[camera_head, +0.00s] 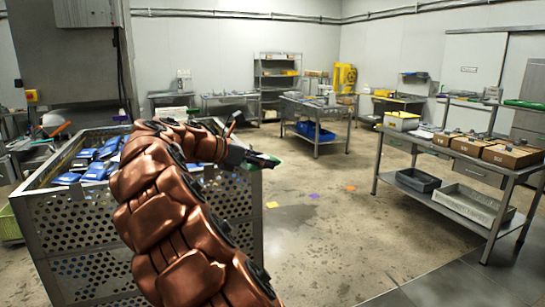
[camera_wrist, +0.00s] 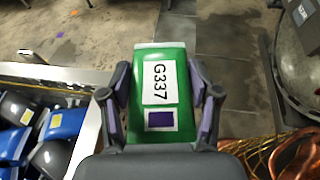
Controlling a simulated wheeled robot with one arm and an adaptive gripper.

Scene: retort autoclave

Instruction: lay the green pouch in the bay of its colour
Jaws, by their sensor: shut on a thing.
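A green pouch (camera_wrist: 159,136) with a white label reading G337 and a purple square is held between the two fingers of my gripper (camera_wrist: 159,105) in the wrist view. In the head view my gripper (camera_head: 250,158) is at the end of my copper arm, at the right rim of a perforated metal crate (camera_head: 90,240). A bit of the green pouch (camera_head: 268,160) shows at its tip there. No bay can be clearly made out in either view.
The crate holds several blue pouches (camera_head: 95,165) and dark ones. A steel table (camera_head: 470,165) with cardboard boxes (camera_head: 510,155) stands at the right. Another table (camera_head: 315,108) is at the back. The floor between them is free, with small coloured marks (camera_head: 272,205).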

